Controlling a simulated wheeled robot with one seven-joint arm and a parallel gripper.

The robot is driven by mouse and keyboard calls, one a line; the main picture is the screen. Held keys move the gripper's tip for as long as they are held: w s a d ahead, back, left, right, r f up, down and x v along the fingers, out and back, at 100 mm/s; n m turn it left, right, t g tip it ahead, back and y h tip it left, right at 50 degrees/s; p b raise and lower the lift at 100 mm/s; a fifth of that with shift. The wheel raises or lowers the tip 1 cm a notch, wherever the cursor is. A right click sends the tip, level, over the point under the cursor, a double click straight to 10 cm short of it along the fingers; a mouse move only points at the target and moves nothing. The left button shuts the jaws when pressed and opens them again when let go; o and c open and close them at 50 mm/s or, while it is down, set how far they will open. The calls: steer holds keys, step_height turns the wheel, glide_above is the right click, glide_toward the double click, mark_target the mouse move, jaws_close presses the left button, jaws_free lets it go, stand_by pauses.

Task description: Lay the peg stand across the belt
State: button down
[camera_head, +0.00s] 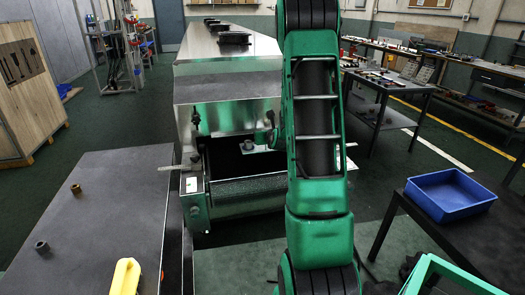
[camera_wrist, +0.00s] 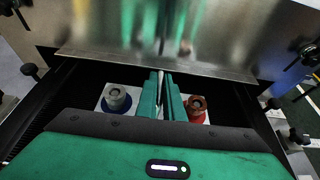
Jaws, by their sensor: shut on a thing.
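The peg stand (camera_wrist: 134,96) is a white plate under my gripper in the wrist view. A grey peg with a blue base (camera_wrist: 117,97) stands on its left part and a brown-red peg (camera_wrist: 196,106) on its right part. My gripper (camera_wrist: 162,92) is shut on the stand's middle, between the two pegs. The dark belt (camera_head: 236,165) runs into the metal dryer housing (camera_head: 228,100). In the head view part of the stand (camera_head: 250,149) shows over the belt, and my arm hides the rest. I cannot tell whether the stand touches the belt.
The housing's lower edge is just ahead of the stand. Belt side rails flank it. A grey table (camera_head: 110,215) at left bears small round parts and a yellow object (camera_head: 125,276). A blue bin (camera_head: 450,195) is on a dark table at right; a green crate (camera_head: 450,275) is in front.

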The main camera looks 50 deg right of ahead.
steer(key=shift+s+d+f, duration=0.1)
steer(key=shift+f, duration=1.35)
steer(key=shift+d+f, duration=0.1)
steer(key=shift+f, duration=1.35)
steer(key=c, duration=1.9)
jaws_free()
